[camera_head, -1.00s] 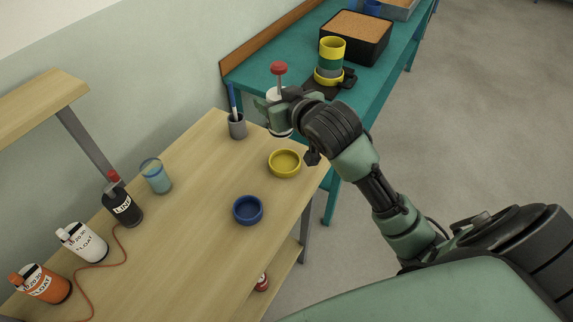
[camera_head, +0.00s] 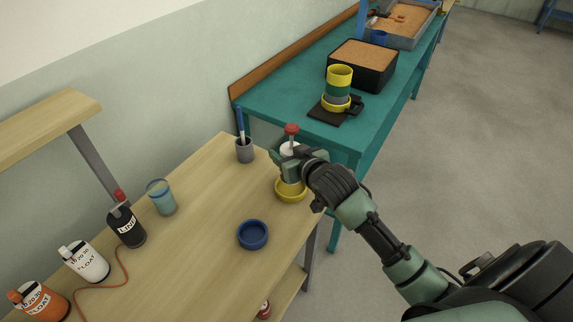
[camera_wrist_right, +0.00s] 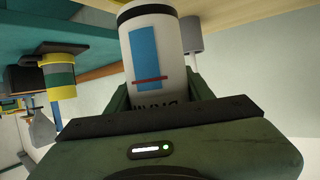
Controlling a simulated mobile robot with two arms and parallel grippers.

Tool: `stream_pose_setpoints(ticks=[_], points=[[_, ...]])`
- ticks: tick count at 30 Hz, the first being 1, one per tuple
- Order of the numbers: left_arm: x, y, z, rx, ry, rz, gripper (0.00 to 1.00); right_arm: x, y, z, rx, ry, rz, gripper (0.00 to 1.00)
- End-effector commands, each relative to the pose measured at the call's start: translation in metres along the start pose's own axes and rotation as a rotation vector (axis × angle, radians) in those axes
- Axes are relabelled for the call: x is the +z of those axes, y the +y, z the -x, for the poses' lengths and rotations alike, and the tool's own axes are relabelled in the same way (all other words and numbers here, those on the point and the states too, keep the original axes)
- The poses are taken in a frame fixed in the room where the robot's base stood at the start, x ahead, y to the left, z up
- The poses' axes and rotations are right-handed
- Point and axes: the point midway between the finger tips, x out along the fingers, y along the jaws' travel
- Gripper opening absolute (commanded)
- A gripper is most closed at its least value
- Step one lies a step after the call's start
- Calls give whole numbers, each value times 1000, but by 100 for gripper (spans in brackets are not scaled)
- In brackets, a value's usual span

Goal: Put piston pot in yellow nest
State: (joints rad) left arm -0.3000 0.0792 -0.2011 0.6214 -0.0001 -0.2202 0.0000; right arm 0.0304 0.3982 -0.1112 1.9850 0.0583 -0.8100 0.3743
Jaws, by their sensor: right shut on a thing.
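The piston pot is white with a red knob on top (camera_head: 291,129). My right gripper (camera_head: 287,165) is shut around its body and holds it upright. In the right wrist view the pot (camera_wrist_right: 145,50) sits between the jaws, showing a blue strip, a red line and partly hidden lettering. The yellow nest (camera_head: 291,196) is a shallow round dish near the wooden table's right edge. The pot's lower end is over the nest, and the gripper covers part of both. I cannot tell whether the pot touches the nest's floor. My left gripper is not in view.
A blue dish (camera_head: 253,235) lies in front of the nest. A grey pen cup (camera_head: 244,151) stands behind it to the left. A glass (camera_head: 162,198) and several bottles stand at left. The teal bench (camera_head: 290,95) holds a banded yellow cylinder (camera_head: 339,80).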

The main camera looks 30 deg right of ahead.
Motion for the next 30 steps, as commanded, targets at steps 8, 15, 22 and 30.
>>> stream_pose_setpoints(ticks=[8,15,22,30], points=[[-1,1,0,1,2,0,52,31,0,-13,0,-2,-1,5],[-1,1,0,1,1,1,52,44,0,-18,-1,2,0,5],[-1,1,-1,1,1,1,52,45,0,-19,-1,2,0,5],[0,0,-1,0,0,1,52,46,0,-19,-1,0,0,74]])
